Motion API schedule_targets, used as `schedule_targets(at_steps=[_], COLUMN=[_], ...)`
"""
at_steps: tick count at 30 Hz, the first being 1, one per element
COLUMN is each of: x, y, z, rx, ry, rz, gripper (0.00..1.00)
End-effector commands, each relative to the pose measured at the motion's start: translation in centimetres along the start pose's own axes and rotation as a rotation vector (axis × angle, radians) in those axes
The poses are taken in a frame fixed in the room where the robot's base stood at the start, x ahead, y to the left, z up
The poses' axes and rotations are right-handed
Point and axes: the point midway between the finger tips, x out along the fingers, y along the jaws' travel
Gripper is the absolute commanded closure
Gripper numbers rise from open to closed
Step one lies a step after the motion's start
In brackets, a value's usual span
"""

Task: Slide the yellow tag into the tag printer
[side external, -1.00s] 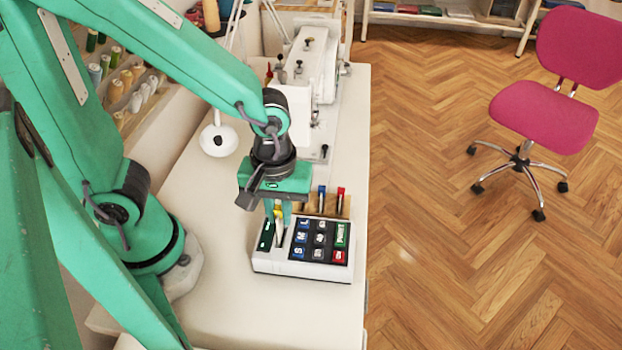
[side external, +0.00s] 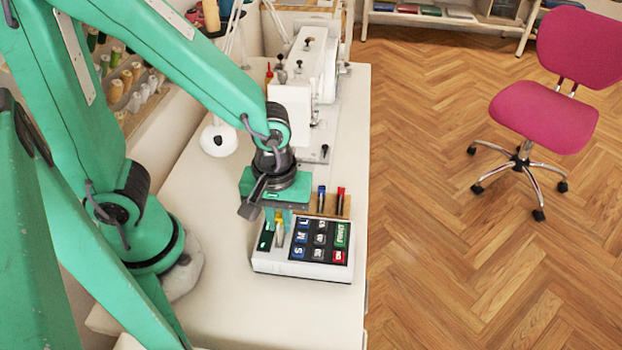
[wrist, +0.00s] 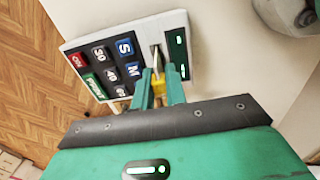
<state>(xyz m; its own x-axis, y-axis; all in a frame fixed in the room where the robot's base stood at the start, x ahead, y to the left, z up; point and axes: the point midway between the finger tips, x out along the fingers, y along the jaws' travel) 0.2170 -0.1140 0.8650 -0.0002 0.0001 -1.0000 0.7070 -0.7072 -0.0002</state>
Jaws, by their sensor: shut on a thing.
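The tag printer (side external: 305,268) is a white box with blue, grey, green and red keys, lying on the table; it also shows in the wrist view (wrist: 183,22). A slot lies on it, between the keys and a dark green panel. My gripper (side external: 278,226) is over that slot side, pointing down, its fingers shut on the yellow tag (wrist: 158,87). The tag's pale lower end points at the slot in the wrist view. Whether its tip is inside the slot or just above it, I cannot tell. The fingers partly hide the tag in the side view.
A wooden holder (side external: 330,206) with a blue and a red pen-like item stands just behind the printer. A white sewing machine (side external: 318,65) is further back. A white lamp base (side external: 218,139) stands at the left. The table front (side external: 270,310) is clear.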

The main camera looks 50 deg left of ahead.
Motion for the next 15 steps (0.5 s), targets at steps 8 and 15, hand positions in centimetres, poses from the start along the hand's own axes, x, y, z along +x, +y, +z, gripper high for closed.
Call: schedule_targets(at_steps=[8, 15], x=[0.64, 1.13], y=[-0.02, 0.01], z=[0.01, 0.00], rx=[0.000, 0.000], ry=[0.000, 0.000], rz=[-0.002, 0.000], gripper=[1.00, 1.00])
